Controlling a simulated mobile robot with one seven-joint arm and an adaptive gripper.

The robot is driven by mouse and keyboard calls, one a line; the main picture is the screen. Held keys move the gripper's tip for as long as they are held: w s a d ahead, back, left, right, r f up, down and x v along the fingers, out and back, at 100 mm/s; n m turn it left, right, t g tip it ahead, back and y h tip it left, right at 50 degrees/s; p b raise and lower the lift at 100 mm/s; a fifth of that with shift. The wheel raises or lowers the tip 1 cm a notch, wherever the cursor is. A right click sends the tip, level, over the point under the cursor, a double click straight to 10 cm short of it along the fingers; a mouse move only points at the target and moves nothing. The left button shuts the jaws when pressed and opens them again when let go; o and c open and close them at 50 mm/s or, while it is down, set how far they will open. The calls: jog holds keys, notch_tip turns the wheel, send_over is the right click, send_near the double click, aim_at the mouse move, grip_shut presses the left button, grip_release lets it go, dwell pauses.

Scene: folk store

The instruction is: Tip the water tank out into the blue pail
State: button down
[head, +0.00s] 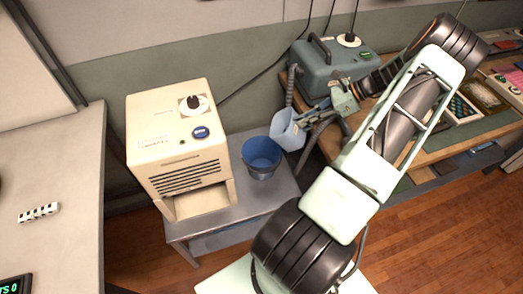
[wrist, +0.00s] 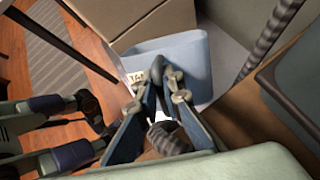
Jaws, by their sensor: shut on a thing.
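The water tank (head: 286,131) is a pale blue box-like container in the head view, just right of the blue pail and apparently above the table level. My gripper (head: 308,124) is at the tank's right side. In the wrist view, my gripper (wrist: 158,92) is shut on the dark handle of the tank (wrist: 190,62), which bears a white label. The blue pail (head: 261,153) stands upright on the grey stand, close to the tank's left. I cannot make out the pail in the wrist view, nor see the water inside the tank.
A beige machine (head: 178,138) with an open bay at its base stands on the grey stand (head: 230,215), left of the pail. A teal machine (head: 335,65) with a ribbed hose (head: 291,85) sits on the wooden table, behind my gripper. A pale counter (head: 60,170) fills the left.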

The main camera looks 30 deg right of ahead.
aim_at(274, 129)
jog(key=f, duration=0.2)
jog(key=w+a+f+g+h, duration=0.1)
jog(key=f, duration=0.2)
jog(key=f+h, duration=0.1)
jog(key=f, duration=0.1)
jog(key=shift+w+a+f+g+b, duration=0.25)
jog(key=shift+f+g+b, duration=0.05)
jog(key=shift+f+b, duration=0.1)
jog(key=shift+w+a+r+p, duration=0.1)
jog(key=shift+w+r+p, duration=0.1)
jog(key=shift+r+p, duration=0.45)
jog(key=shift+w+a+r+g+h+p, duration=0.3)
jog(key=shift+w+a+g+h+p, duration=0.1)
jog(key=shift+g+h+p, duration=0.35)
jog(key=shift+w+a+r+g+h+p, duration=0.35)
jog(key=shift+w+a+h+p, duration=0.15)
jog(key=shift+p, duration=0.15)
jog(key=shift+w+a+r+m+g+h+p, duration=0.15)
jog(key=shift+w+a+r+g+h+p, duration=0.15)
jog(key=shift+w+a, duration=0.3)
jog(key=shift+w+a+r+m+g+h+p, duration=0.15)
jog(key=shift+w+a+g+h, duration=0.2)
jog(key=shift+w+a, duration=0.2)
jog(key=shift+w+a+g+h, duration=0.25)
jog(key=shift+a+h, duration=0.1)
jog(key=shift+h, duration=0.05)
jog(key=shift+w+a+r+g+h, duration=0.2)
jog(key=shift+w+a+g+h, duration=0.1)
jog(key=shift+w, duration=0.05)
